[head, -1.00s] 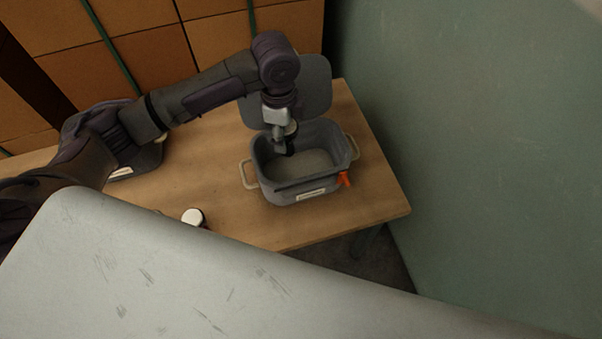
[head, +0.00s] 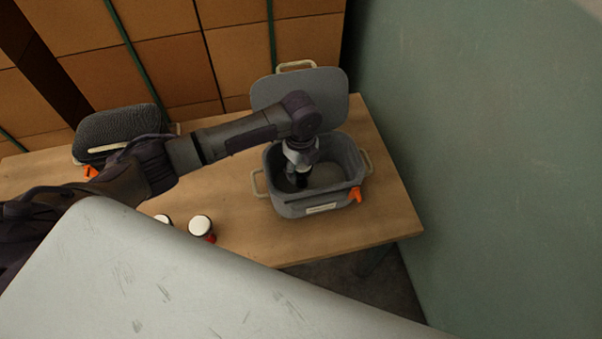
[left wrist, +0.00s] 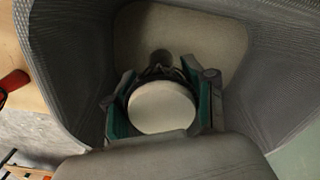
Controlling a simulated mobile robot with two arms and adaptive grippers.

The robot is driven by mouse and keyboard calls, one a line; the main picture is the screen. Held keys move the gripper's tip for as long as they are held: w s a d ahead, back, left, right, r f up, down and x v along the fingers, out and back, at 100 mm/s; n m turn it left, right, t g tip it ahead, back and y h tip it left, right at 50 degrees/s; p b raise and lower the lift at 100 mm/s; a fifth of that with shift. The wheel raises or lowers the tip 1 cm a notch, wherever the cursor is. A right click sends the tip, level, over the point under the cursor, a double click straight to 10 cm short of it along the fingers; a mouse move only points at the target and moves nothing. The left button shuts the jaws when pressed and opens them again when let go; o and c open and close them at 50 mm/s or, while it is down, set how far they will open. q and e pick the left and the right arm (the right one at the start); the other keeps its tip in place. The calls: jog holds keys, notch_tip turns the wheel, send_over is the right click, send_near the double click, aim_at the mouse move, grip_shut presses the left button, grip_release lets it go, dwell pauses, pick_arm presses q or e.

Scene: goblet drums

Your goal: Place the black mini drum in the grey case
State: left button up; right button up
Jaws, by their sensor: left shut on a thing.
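The grey case (head: 290,204) stands open on the wooden table, its lid (head: 330,90) raised at the back. My left gripper (head: 301,180) reaches down inside it. In the left wrist view, my left gripper (left wrist: 162,108) is shut on the black mini drum, whose round white head (left wrist: 162,107) faces the camera between the green finger pads. The drum's dark body is mostly hidden beneath its head. The case's pale floor (left wrist: 215,40) and mesh walls surround it. I cannot tell whether the drum touches the floor. My right gripper is not in view.
A dark closed case (head: 115,128) with an orange latch sits at the table's left. A white-topped drum with red (head: 200,226) and another white top (head: 162,218) stand at the front. A green wall is on the right. A grey surface fills the foreground.

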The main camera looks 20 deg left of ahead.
pick_arm(q)
jog(key=shift+f, duration=1.2)
jog(key=shift+f, duration=0.15)
jog(key=o, duration=1.2)
notch_tip(320, 180, up, 12)
jog(key=shift+r+p, duration=0.2)
jog(key=shift+p, duration=0.2)
